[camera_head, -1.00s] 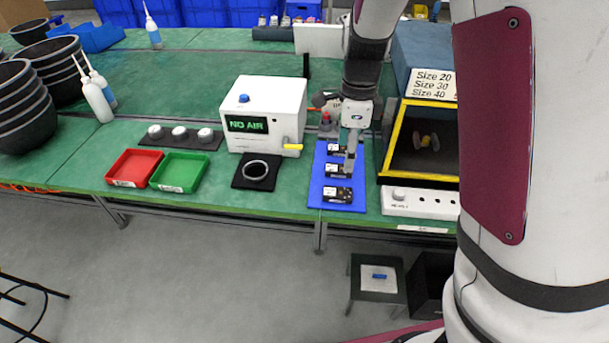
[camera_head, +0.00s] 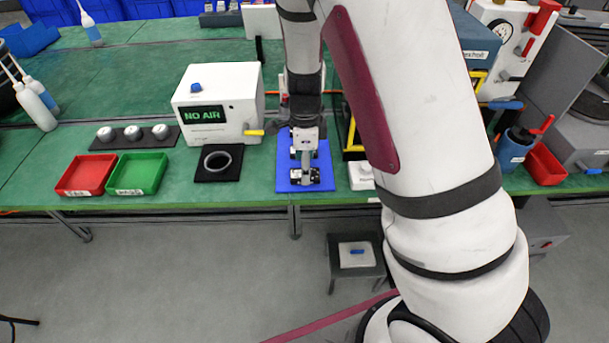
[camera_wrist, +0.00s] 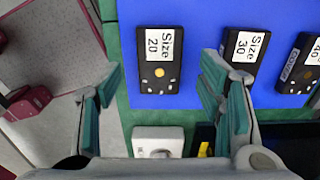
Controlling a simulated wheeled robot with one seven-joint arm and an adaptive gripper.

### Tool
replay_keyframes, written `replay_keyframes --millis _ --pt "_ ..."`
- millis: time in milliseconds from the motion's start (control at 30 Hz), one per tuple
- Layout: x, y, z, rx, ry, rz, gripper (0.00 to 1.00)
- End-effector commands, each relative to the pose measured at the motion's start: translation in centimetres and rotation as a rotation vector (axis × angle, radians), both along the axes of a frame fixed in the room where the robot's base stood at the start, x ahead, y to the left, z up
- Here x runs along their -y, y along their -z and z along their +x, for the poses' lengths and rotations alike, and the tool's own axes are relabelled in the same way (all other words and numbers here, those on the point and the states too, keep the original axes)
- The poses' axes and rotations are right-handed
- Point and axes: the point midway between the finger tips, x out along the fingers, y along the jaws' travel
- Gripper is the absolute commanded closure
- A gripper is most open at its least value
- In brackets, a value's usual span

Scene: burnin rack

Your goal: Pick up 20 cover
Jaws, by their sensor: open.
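The 20 cover is a black block with a white "Size 20" label and a gold dot (camera_wrist: 160,72). It lies on the blue mat (camera_wrist: 195,15), nearest the table's front edge. In the head view it is the front block (camera_head: 322,177), partly behind my gripper. My gripper (camera_wrist: 161,76) is open and empty, pointing down, with one finger on each side of the 20 cover in the wrist view. I cannot tell the height left between fingertips and cover. The Size 30 cover (camera_wrist: 244,52) is just beyond the right finger, and the Size 40 cover (camera_wrist: 302,62) is farther right.
A white box with a knob (camera_wrist: 158,138) stands beside the mat. Left of the mat are a black pad with a ring (camera_head: 217,160), a white "NO AIR" machine (camera_head: 217,105), a green tray (camera_head: 137,173) and a red tray (camera_head: 86,174). My arm hides some of the right side.

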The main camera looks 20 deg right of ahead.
Motion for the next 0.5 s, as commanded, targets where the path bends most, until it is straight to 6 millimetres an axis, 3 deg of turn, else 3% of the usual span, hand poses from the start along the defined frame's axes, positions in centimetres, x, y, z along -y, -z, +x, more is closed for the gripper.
replay_keyframes --millis 167,433,500 --pt "0.0 1.9 0.0 -0.001 0.001 0.000 0.38" --pt "0.0 2.1 0.0 0.001 0.000 0.000 0.38" --pt "0.0 2.0 0.0 0.001 0.000 0.000 0.54"
